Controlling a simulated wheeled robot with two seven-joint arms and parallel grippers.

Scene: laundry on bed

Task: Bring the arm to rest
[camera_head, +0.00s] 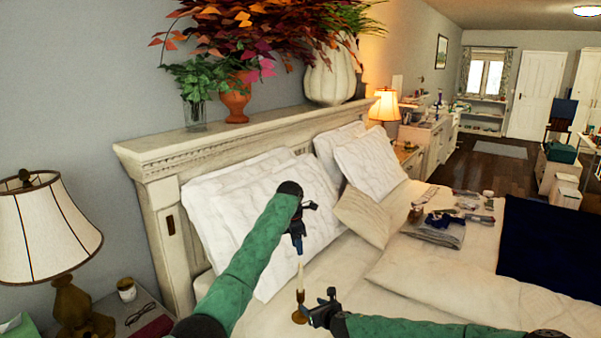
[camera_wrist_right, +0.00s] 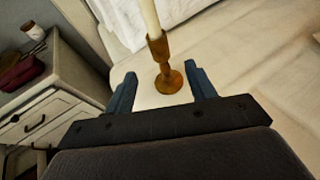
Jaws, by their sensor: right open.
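My left arm reaches over the bed with its gripper (camera_head: 297,243) pointing down, just above a white candle (camera_head: 300,272). I cannot tell whether its fingers are apart. The candle stands upright in a brass candlestick (camera_head: 299,303) on the bed's near side. My right gripper (camera_head: 322,307) is low, just right of the candlestick. In the right wrist view the right gripper (camera_wrist_right: 163,90) is open, and the candlestick (camera_wrist_right: 167,78) shows beyond and between its fingertips, with no contact seen. The candle (camera_wrist_right: 150,18) is cut off at the top of that view.
The bed (camera_head: 440,285) holds white pillows (camera_head: 370,160) and folded clothes (camera_head: 437,230) with small items. A nightstand with a lamp (camera_head: 42,230), a jar (camera_head: 127,290) and glasses is at left. The headboard (camera_head: 165,215) and its shelf with plants rise behind.

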